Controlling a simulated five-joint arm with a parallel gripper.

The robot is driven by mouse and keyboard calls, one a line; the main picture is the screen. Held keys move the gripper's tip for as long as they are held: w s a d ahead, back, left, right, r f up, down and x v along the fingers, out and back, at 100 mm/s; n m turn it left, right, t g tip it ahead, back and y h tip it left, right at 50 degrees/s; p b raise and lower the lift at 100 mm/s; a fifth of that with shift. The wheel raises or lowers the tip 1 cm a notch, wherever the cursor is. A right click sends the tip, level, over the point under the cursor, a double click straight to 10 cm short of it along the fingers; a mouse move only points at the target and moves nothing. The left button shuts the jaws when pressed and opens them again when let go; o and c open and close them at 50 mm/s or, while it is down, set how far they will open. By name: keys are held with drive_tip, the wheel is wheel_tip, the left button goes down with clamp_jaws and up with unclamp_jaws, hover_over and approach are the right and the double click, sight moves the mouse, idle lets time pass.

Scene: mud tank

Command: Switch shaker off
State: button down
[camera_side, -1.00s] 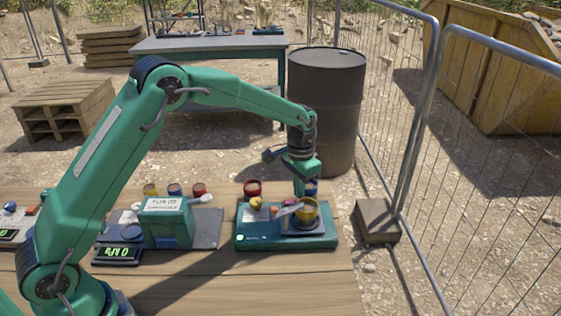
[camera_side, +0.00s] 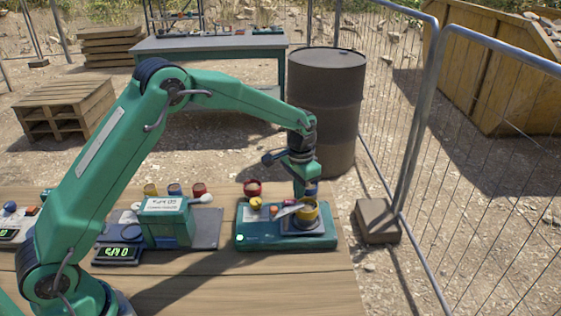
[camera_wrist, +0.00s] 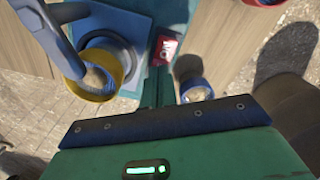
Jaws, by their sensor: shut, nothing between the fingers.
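The shaker is a green box (camera_side: 262,241) at the right end of the wooden table, with orange and yellow parts on top. A yellow-rimmed cup (camera_side: 306,213) sits on its grey platform; in the wrist view the cup (camera_wrist: 97,82) is at left beside a blue clamp arm (camera_wrist: 52,32). My gripper (camera_side: 299,193) is shut and empty, pointing down at the shaker's back edge behind the cup. In the wrist view its shut fingers (camera_wrist: 159,75) end beside a small red switch (camera_wrist: 166,50). I cannot tell whether they touch it or which way it is set.
A red jar (camera_side: 252,187) stands behind the shaker, and a blue jar (camera_wrist: 194,88) is close to my fingers. A green device with a label (camera_side: 167,222) and a lit display (camera_side: 117,252) stand left. A fence and a drum (camera_side: 326,100) lie beyond the table.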

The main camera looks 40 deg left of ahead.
drive_tip(key=shift+f, duration=0.25)
drive_tip(key=shift+r, duration=3.55)
